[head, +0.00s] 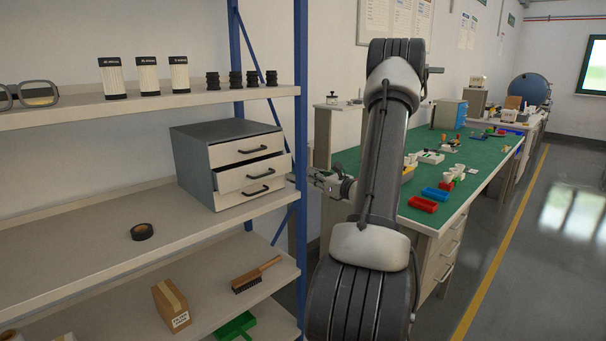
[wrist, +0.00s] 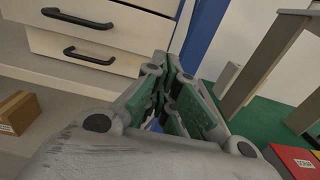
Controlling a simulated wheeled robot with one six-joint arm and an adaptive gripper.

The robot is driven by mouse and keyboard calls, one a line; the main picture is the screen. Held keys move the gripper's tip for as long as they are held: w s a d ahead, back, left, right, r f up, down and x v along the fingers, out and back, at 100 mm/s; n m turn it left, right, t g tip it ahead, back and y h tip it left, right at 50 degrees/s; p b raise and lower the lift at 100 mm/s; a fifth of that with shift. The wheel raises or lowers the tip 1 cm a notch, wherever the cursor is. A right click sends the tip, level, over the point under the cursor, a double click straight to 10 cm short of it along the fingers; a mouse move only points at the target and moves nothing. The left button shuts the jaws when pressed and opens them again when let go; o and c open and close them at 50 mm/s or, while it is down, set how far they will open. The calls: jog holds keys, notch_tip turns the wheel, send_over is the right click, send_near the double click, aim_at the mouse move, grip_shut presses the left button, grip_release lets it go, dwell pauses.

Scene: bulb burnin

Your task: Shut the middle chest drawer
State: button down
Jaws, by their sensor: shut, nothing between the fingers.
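The grey chest (head: 190,165) with cream drawer fronts stands on the middle shelf in the head view. Its middle drawer (head: 233,179) sticks out part way; the top drawer (head: 222,154) and bottom drawer (head: 231,199) look shut. My gripper (head: 312,177) is just right of the chest, partly hidden behind my arm. In the wrist view my gripper (wrist: 172,62) is shut and empty. The middle drawer (wrist: 122,20) with its black handle (wrist: 77,21) is up and left of the fingertips, above the bottom drawer front (wrist: 112,59). No contact is visible.
The shelf unit's blue post (head: 300,70) stands beside the chest, close to my gripper. Black tape (head: 142,232) lies on the same shelf (head: 85,255). A brush (head: 256,274) and a box (head: 171,305) are below. A green-topped workbench (head: 470,160) stands at right.

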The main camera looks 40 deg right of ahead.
jog(key=w+a+r+n+g+y, duration=0.1)
jog(key=w+a+r+n+y, duration=0.15)
jog(key=a+r, duration=0.4)
jog(key=w+a+r+n+y, duration=0.1)
jog(key=a+r+n+y, duration=0.25)
jog(key=a, duration=0.65)
jog(key=s+a+n+g, duration=0.2)
jog(key=s+a+g, duration=0.2)
jog(key=a, duration=0.5)
jog(key=s+a+n+g, duration=0.1)
jog(key=s+a+g, duration=0.35)
jog(key=a, duration=0.45)
jog(key=d+f+m+h, duration=0.1)
jog(key=d+m+h, duration=0.65)
jog(key=d, duration=0.45)
jog(key=shift+m+t+y, duration=0.25)
jog(key=shift+m+y, duration=0.1)
jog(key=shift+m, duration=0.4)
jog(key=shift+w+r+x, duration=0.35)
jog(key=shift+x, duration=1.9)
jog(key=shift+w+r+x, duration=0.35)
jog(key=shift+x, duration=1.9)
jog(key=shift+w+r+x, duration=0.3)
jog(key=shift+x, duration=1.95)
